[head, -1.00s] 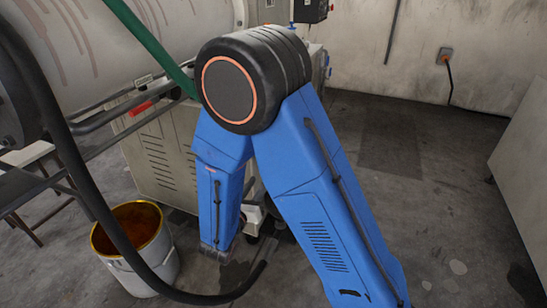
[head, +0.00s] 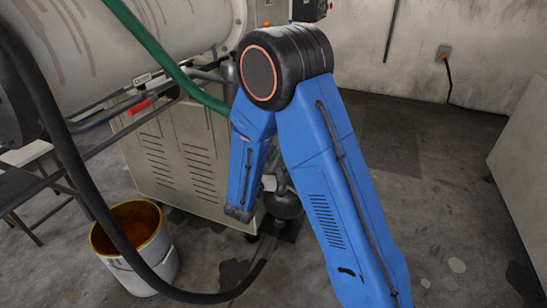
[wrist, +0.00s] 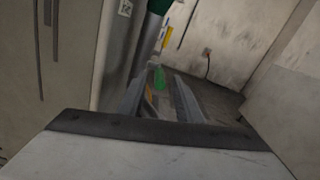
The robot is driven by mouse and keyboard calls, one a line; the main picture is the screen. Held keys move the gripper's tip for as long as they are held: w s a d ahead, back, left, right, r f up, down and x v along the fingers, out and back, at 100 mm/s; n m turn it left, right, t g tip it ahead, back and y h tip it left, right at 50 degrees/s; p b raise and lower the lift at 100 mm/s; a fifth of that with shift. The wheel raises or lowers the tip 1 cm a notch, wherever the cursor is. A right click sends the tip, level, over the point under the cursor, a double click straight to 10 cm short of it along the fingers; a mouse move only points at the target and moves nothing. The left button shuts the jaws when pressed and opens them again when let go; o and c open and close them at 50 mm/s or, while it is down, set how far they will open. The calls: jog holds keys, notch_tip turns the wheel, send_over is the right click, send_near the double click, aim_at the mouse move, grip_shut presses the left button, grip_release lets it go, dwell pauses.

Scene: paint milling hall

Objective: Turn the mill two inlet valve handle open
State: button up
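My gripper (wrist: 160,100) shows in the wrist view as two grey fingers standing apart, with nothing clearly held between them. A small green thing (wrist: 160,78) shows beyond and between the fingertips; I cannot tell whether it is a valve handle. In the head view my blue arm hides the area in front of the gripper, and the gripper itself is not clear there. A red handle-like piece (head: 140,107) sits on the piping under the mill drum (head: 150,40), below a small label (head: 142,79). I cannot tell whether it is the mill two inlet handle.
A bucket with orange-brown contents (head: 130,225) stands on the floor at left. A green hose (head: 165,60) and a black hose (head: 75,170) cross the left side. A vented cabinet (head: 180,150) stands behind my arm. Floor at right is open, bounded by a pale block (head: 520,150).

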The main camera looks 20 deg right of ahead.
jog(key=shift+x, duration=1.4)
grip_shut()
